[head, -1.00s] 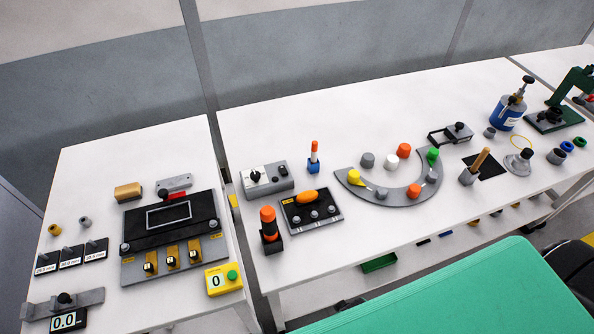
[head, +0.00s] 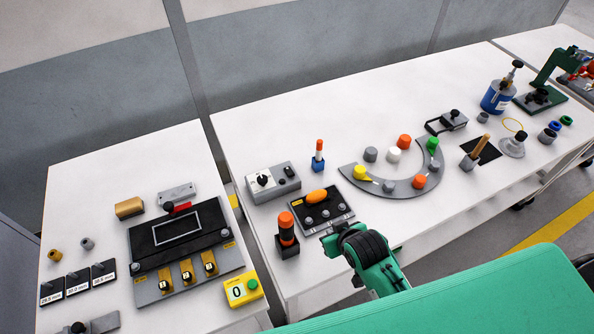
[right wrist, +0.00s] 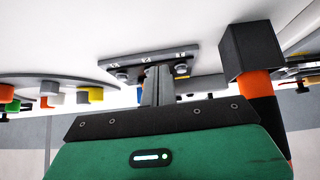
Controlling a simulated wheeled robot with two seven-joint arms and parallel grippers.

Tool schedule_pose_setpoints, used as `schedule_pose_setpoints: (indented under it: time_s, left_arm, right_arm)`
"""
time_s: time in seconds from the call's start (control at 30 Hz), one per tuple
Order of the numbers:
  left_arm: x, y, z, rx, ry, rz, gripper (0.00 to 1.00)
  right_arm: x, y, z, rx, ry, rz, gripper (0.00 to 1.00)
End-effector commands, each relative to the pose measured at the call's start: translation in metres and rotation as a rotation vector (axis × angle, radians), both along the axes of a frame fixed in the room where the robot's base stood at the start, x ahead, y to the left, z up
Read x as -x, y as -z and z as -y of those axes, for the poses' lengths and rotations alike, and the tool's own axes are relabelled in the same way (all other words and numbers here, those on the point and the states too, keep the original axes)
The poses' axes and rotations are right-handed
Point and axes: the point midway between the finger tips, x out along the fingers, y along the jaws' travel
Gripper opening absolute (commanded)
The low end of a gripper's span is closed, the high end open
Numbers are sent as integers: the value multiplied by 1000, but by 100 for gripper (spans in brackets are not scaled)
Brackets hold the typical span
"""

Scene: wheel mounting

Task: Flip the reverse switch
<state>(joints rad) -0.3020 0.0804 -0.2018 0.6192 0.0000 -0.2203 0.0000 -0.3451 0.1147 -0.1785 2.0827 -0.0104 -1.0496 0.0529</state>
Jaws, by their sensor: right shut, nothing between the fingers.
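A grey control box (head: 272,181) with a black knob on a white dial (head: 263,180) and a smaller dark control (head: 287,171) stands on the right-hand table's left part. In front of it lies a black and grey panel (head: 341,222) with an orange handle (head: 316,195) and a row of small knobs. No label names the reverse switch legibly. My left gripper is not in view.
A grey arc tray (head: 398,189) with coloured knobs lies to the right. A small orange-topped post (head: 318,156) stands behind the panel. A gap separates the left table (head: 100,165).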

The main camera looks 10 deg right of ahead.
Motion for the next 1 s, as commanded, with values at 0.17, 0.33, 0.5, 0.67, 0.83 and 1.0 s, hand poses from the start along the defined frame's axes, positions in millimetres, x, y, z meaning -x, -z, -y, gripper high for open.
schedule_pose_setpoints:
  time_s: [0.17,0.33,0.5,0.67,0.83,1.0]
  left_arm:
    - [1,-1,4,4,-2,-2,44]
    - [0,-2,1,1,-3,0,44]
    - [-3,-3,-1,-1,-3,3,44]
    - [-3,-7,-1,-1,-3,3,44]
    - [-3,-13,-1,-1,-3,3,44]
    - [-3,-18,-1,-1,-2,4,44]
  right_arm:
    - [-79,-45,-19,-55,-14,255,0]
    - [-123,-81,-32,-95,-28,423,0]
    - [-137,-90,-36,-107,-33,467,0]
    - [-151,-85,-39,-108,-33,467,0]
    - [-177,-74,-44,-106,-33,466,0]
    - [-202,-63,-49,-107,-33,466,0]
